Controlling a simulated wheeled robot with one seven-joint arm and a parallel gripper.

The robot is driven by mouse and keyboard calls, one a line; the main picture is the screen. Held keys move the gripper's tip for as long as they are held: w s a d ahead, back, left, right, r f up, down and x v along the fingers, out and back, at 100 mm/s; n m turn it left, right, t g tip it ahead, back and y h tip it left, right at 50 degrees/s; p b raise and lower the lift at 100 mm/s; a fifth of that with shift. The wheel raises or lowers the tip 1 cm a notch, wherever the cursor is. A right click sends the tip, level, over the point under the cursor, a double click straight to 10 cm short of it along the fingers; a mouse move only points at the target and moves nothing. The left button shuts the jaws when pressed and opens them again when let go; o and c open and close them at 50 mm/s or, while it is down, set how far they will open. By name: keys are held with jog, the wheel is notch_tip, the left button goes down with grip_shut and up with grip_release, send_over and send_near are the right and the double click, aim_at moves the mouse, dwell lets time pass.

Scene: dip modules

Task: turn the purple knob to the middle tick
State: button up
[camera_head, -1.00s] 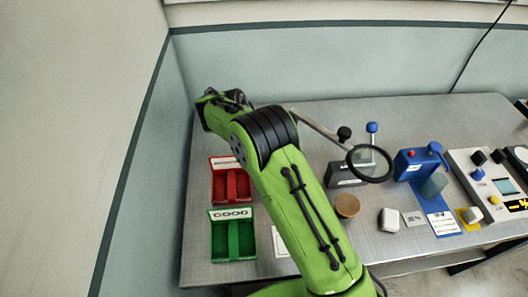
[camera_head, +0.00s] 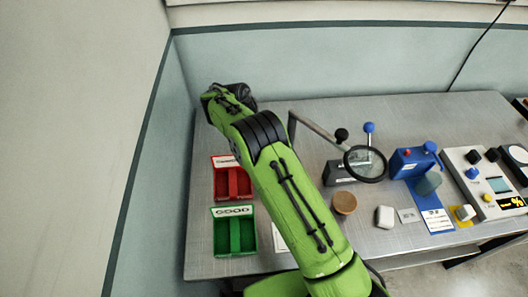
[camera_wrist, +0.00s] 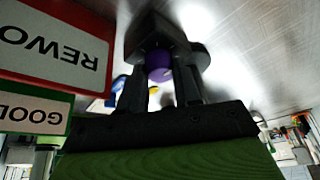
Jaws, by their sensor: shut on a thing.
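The purple knob (camera_wrist: 158,64) shows in the wrist view between the two dark fingers of my gripper (camera_wrist: 160,80). The fingers are shut on it. A dark block (camera_wrist: 182,30) lies just beyond the knob, close around the fingertips. I cannot see the knob's pointer or any tick marks. In the head view my green arm reaches to the far left of the table, and the knob and my fingertips are hidden there.
A red bin (camera_head: 214,184) and a green bin (camera_head: 221,237) stand at the table's left, near my arm. A grey panel (camera_head: 462,160) stands further right.

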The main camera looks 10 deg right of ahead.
jog(key=shift+w, duration=0.1)
jog(key=o, duration=1.1)
jog(key=shift+c, duration=0.2)
jog(key=shift+r, duration=0.1)
jog(key=p+v, duration=0.8)
jog(key=v, duration=0.7)
jog(key=shift+r, duration=0.35)
jog(key=shift+w+a, duration=0.1)
